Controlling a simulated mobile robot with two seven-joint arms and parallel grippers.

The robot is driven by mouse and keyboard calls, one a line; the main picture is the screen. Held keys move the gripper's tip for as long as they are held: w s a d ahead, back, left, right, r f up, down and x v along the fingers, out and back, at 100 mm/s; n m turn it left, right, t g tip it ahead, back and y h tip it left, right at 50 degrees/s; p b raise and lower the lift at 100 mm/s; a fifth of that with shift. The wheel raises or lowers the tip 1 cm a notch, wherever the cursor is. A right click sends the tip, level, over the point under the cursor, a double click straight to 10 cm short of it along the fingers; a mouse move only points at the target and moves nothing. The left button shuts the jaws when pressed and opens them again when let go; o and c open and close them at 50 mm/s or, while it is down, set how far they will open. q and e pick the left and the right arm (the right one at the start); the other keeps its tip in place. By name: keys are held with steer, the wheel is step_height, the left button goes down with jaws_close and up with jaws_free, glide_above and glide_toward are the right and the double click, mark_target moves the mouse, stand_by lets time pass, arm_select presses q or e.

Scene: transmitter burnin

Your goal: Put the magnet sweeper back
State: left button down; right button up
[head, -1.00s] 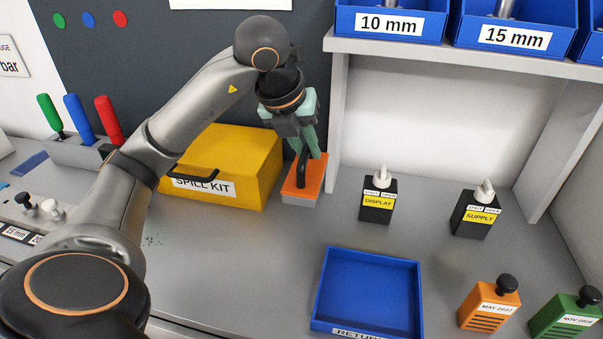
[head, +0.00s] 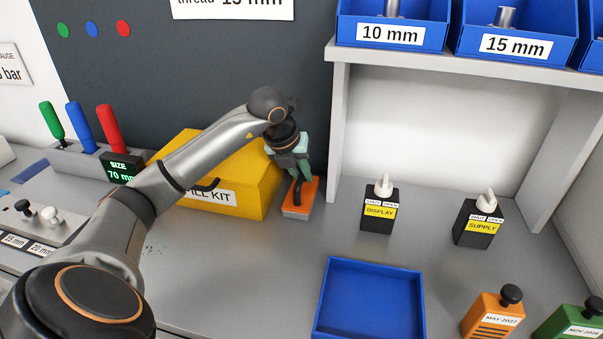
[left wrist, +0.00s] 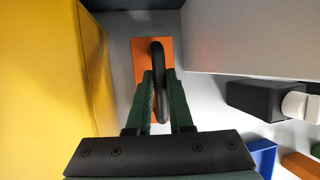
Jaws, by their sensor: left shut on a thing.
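The magnet sweeper (head: 297,209) is an orange block with a grey lower edge and a black loop handle. It sits low over the bench, between the yellow spill kit box and the shelf's left upright; whether it touches the bench I cannot tell. My left gripper (head: 298,177) points down from above and is shut on the handle. In the left wrist view the green fingers (left wrist: 160,88) close around the black handle (left wrist: 158,62), with the orange block (left wrist: 139,50) below. My right gripper is not in view.
The yellow spill kit box (head: 255,190) stands close left of the sweeper. The shelf upright (head: 334,130) is close on the right. The DISPLAY switch block (head: 377,222) and SUPPLY block (head: 474,235) stand under the shelf. A blue tray (head: 322,300) lies in front. Dark specks dot the bench at left.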

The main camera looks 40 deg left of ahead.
arm_select(q)
steer(key=shift+f, duration=0.1)
steer(key=c, duration=0.8)
jaws_free()
steer(key=shift+r, duration=0.4)
steer(key=v, duration=1.1)
steer(key=shift+s+r+p, duration=0.2)
steer(key=shift+p, duration=0.15)
